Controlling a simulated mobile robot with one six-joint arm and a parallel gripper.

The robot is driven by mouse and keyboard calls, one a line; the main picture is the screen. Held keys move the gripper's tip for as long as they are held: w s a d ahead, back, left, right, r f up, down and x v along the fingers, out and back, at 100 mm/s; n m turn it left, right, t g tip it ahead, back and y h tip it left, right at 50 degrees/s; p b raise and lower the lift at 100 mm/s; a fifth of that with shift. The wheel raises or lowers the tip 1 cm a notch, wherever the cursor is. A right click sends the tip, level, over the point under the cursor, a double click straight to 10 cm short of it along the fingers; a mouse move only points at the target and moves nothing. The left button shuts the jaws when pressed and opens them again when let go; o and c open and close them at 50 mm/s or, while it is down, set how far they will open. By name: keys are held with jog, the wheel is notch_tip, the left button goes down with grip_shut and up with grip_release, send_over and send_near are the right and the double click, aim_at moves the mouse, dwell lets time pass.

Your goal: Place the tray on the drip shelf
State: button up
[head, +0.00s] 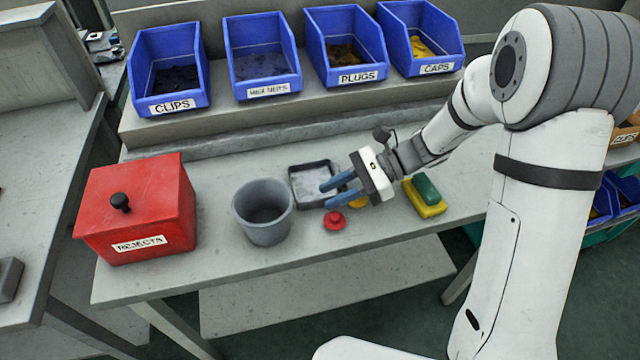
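The tray (308,186) is shallow and grey with a dark rim, lying flat on the bench top right of the grey bucket. My gripper (326,196) has two blue fingers, apart with nothing seen between them. They point left and overlap the tray's right front part in the picture; whether they touch it I cannot tell. They hide part of its right side. A lower shelf (330,287) shows below the bench's front edge and looks bare. No label names it as the drip shelf.
A red rejects box (137,212) and a grey bucket (263,212) stand left. A red knob-like piece (335,220), a yellow round piece (358,202) and a green-and-yellow block (427,197) lie near my gripper. Several blue bins (262,57) line the raised back ledge.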

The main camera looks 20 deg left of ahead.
jog(key=shift+c, duration=0.4)
grip_shut()
